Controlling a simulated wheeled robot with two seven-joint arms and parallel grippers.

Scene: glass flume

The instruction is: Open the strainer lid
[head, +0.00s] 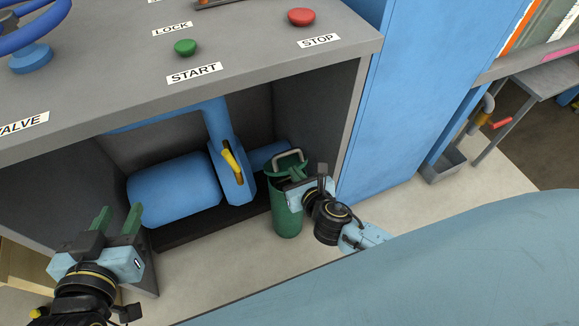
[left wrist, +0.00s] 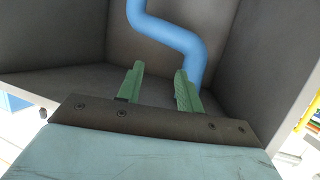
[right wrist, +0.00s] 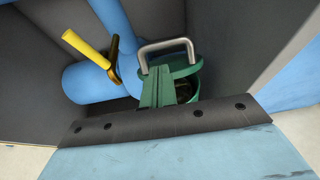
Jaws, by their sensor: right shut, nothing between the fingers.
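The strainer is a green upright cylinder (head: 287,222) on the floor at the front right of the cabinet opening. Its green lid (right wrist: 185,70) has a grey bar handle (right wrist: 165,45), which also shows in the head view (head: 288,154). The lid looks tilted up at the back, with part of the dark inside (right wrist: 187,90) visible. My right gripper (right wrist: 160,76) is shut and empty, its fingertips at the lid just below the handle; I cannot tell if they touch. My left gripper (head: 118,215) is open and empty, at the left of the opening, far from the strainer.
Blue pipework (head: 175,190) with a yellow-handled valve (head: 232,162) stands left of the strainer. The cabinet top (head: 245,45) overhangs it, and the cabinet's side wall and a blue panel (head: 365,120) lie close on the right. The floor in front is clear.

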